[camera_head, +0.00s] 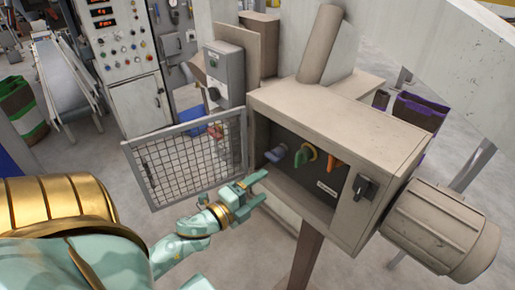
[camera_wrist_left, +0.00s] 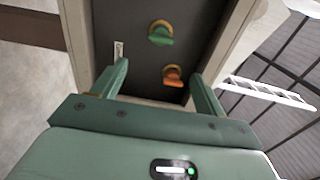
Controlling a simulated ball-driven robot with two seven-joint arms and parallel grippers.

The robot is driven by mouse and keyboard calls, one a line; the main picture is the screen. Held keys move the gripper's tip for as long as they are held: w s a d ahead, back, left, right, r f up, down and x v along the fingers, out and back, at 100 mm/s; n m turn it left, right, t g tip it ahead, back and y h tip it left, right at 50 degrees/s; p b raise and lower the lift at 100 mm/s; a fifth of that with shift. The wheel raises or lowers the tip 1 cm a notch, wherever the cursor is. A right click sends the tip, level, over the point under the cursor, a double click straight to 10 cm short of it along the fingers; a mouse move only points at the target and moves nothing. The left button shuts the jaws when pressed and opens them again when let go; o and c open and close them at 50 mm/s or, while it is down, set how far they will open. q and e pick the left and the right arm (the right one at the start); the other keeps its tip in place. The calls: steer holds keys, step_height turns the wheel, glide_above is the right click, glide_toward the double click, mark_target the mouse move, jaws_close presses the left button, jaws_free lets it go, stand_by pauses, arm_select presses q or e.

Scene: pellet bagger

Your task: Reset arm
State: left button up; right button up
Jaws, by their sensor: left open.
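A beige box (camera_head: 330,120) stands open at the front. On its dark inner panel sit a blue-grey handle (camera_head: 276,154), a green handle (camera_head: 301,157) and an orange handle (camera_head: 332,163), each at a yellowish round mount. My left gripper (camera_head: 259,187) is open and empty in front of the box's lower left opening, apart from the handles. In the left wrist view, the green handle (camera_wrist_left: 160,39) and orange handle (camera_wrist_left: 173,79) show beyond my spread fingers (camera_wrist_left: 160,74). The blue-grey handle is out of that view. My right gripper is not seen.
A wire mesh door (camera_head: 190,160) hangs open left of the box, close to my left forearm. A black rotary switch (camera_head: 364,187) is on the box's right front, beside a motor-like cylinder (camera_head: 440,228). A control cabinet (camera_head: 120,60) and conveyor (camera_head: 65,85) stand behind left.

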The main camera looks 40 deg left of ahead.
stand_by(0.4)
arm_select(q)
steer(key=s+a+f+n+g+y+b, duration=0.1)
steer(key=s+f+n+g, duration=0.3)
steer(key=f, duration=0.7)
steer(key=s+f+n+g+y, duration=0.15)
steer(key=s+f+n, duration=0.3)
steer(key=f, duration=0.65)
steer(key=s+a+f+n+g+y+b, duration=0.1)
steer(key=s+f+n+g, duration=0.3)
steer(key=f, duration=0.8)
steer(key=s+d+f+n+g+h+b, duration=0.1)
steer(key=s+d+f+g, duration=0.3)
steer(key=s+f, duration=0.5)
steer(key=s+d+f+n+g+h+b, duration=0.1)
steer(key=s+d+f+g+b, duration=0.2)
steer(key=s+d+f, duration=0.4)
steer(key=shift+s+d+f+n+g+b, duration=0.3)
steer(key=shift+s+f, duration=1.15)
steer(key=shift+s, duration=2.55)
